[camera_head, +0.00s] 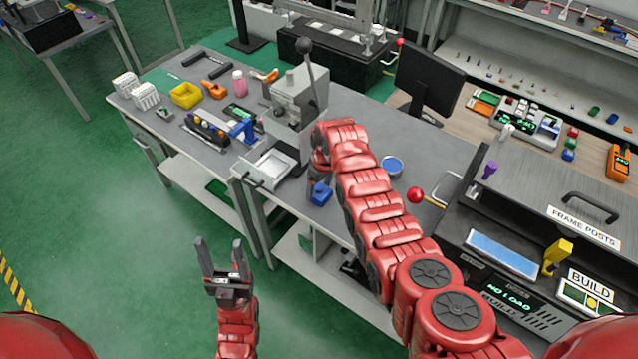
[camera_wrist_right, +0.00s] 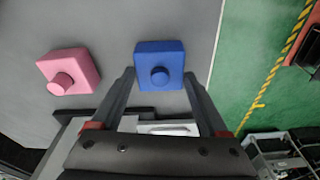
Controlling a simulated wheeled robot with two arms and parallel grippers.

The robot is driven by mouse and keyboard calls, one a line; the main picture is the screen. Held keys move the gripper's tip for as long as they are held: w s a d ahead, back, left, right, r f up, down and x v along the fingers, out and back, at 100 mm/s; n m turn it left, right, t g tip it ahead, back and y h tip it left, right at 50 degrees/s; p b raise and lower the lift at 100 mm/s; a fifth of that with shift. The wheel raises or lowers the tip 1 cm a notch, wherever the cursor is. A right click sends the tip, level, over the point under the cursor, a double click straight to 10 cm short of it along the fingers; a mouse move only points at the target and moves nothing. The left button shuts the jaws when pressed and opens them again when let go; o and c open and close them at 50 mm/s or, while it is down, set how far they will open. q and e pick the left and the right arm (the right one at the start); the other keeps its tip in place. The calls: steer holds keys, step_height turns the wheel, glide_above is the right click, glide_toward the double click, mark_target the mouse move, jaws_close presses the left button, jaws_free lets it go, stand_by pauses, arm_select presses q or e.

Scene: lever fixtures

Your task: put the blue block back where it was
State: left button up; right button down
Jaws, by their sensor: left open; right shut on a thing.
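The blue block (camera_head: 320,194), with a round knob on top, is near the front edge of the grey bench, right of the press. My right gripper (camera_head: 320,180) is shut on it, and the arm hides part of the gripper. In the right wrist view the blue block (camera_wrist_right: 160,62) sits between the two fingertips of my right gripper (camera_wrist_right: 160,76). I cannot tell whether the block touches the bench top. My left gripper (camera_head: 224,262) is open and empty over the green floor, in front of the bench.
A pink block (camera_wrist_right: 68,72) with a knob lies left of the blue one in the wrist view. The lever press (camera_head: 294,95) and a metal tray (camera_head: 272,168) stand left of my right gripper. A round blue-topped dish (camera_head: 391,166) and a red knob (camera_head: 415,195) are to the right.

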steer(key=shift+f, duration=0.2)
jaws_free()
steer(key=shift+r, duration=0.1)
steer(key=shift+r, duration=0.15)
